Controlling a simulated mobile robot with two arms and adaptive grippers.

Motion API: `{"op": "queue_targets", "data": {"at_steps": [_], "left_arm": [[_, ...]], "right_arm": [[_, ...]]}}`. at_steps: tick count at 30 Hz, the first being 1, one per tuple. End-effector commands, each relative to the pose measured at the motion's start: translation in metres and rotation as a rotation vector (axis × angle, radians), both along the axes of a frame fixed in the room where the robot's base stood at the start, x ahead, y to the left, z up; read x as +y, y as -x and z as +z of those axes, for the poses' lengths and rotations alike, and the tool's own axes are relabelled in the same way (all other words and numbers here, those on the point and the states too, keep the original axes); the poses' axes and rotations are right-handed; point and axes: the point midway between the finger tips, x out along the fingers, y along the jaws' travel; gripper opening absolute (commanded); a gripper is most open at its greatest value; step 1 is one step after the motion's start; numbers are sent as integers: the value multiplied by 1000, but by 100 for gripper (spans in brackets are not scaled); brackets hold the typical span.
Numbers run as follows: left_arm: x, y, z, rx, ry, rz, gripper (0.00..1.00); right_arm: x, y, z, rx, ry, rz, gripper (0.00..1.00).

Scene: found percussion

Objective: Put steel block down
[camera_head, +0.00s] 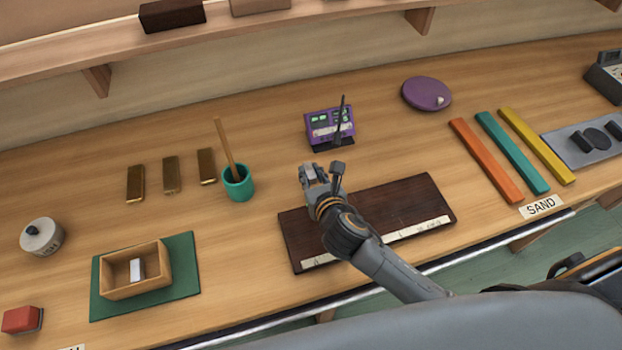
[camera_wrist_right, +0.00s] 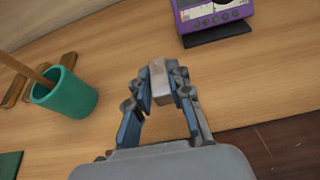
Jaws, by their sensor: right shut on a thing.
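My right gripper (camera_head: 318,179) is over the back left part of the dark brown board, near its back edge. It also shows in the right wrist view (camera_wrist_right: 160,98), its two fingers shut on a small pale grey block (camera_wrist_right: 160,78), the steel block. The block sticks out beyond the fingertips, with bare wood of the bench behind it. In the head view the block (camera_head: 309,171) is small and partly hidden by the fingers. I cannot tell how far it is above the bench. My left gripper is not in view.
The dark board (camera_head: 410,205) lies under my arm. A teal cup (camera_head: 238,188) with a stick stands left of the gripper; a purple device (camera_head: 325,124) stands behind it. A wooden box (camera_head: 122,289) on a green mat (camera_head: 184,264) holds a small white piece. Bare bench lies between cup and device.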

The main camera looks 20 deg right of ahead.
Motion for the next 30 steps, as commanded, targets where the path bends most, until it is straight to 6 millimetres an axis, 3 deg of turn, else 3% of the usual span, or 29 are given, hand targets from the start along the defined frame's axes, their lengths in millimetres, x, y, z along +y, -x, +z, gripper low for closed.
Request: {"op": "queue_targets", "data": {"at_steps": [4,10,22,23,25,30], "left_arm": [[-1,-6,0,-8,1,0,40],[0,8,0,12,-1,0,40],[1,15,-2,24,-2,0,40],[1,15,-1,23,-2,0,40],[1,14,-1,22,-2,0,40],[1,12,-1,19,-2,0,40]], "right_arm": [[-2,-9,-10,0,1,-2,0],[-1,-7,-36,1,-1,-2,0],[-2,-7,-42,-1,1,0,0],[-2,-7,-42,0,0,0,26],[-2,-7,-42,1,0,0,40],[-2,-7,-42,1,0,0,43]]}}
